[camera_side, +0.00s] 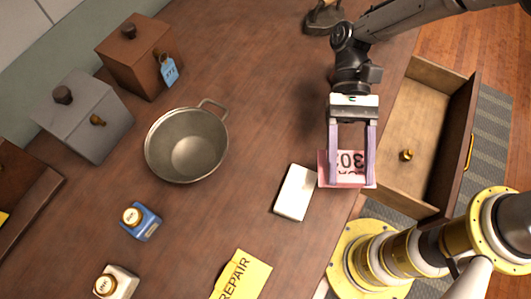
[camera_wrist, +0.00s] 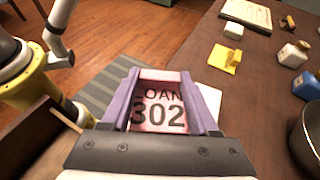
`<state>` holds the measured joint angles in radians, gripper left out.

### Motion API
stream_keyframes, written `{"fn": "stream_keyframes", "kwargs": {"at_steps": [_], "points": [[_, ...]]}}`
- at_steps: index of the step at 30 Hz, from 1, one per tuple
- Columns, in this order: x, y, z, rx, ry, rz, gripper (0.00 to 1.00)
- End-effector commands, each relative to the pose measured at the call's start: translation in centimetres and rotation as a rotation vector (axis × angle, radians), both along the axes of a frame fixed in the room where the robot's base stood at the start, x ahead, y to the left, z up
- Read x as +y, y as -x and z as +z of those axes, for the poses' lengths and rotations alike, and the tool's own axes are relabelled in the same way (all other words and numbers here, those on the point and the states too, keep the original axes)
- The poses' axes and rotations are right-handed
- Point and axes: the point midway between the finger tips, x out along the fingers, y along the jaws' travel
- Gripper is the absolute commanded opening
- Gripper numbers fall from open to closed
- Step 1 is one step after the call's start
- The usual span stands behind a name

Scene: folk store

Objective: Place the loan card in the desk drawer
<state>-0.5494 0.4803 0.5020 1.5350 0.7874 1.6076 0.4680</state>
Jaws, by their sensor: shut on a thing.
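The loan card is a pink card (camera_side: 346,170) marked 302, and LOAN 302 reads on it in the wrist view (camera_wrist: 159,108). My gripper (camera_side: 350,178) has its two purple fingers shut on the card, near the table's right edge beside the open drawer. The wrist view shows my gripper (camera_wrist: 163,128) with the card between its fingers. The desk drawer (camera_side: 424,135) stands open to the right of the tabletop. A small brass knob-like piece (camera_side: 406,155) lies in it, and much of its floor is bare.
A white block (camera_side: 295,192) lies just left of the card. A metal pot (camera_side: 187,145), a blue ink bottle (camera_side: 141,222), a pale ink bottle (camera_side: 117,284), a yellow REPAIR card (camera_side: 242,276), a grey box (camera_side: 82,117) and a brown box (camera_side: 140,58) stand further left.

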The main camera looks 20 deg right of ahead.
Motion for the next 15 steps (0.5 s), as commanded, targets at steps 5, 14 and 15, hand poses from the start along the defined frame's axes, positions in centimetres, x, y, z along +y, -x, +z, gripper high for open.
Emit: {"fn": "stream_keyframes", "kwargs": {"at_steps": [5, 14, 15], "points": [[4.3, 2.1, 2.1, -0.002, 0.0, -0.318, 0.09], [10.7, 3.8, 6.1, -0.003, -0.003, -0.764, 0.09], [11.5, 3.9, 6.7, -0.003, -0.003, -0.818, 0.09]]}}
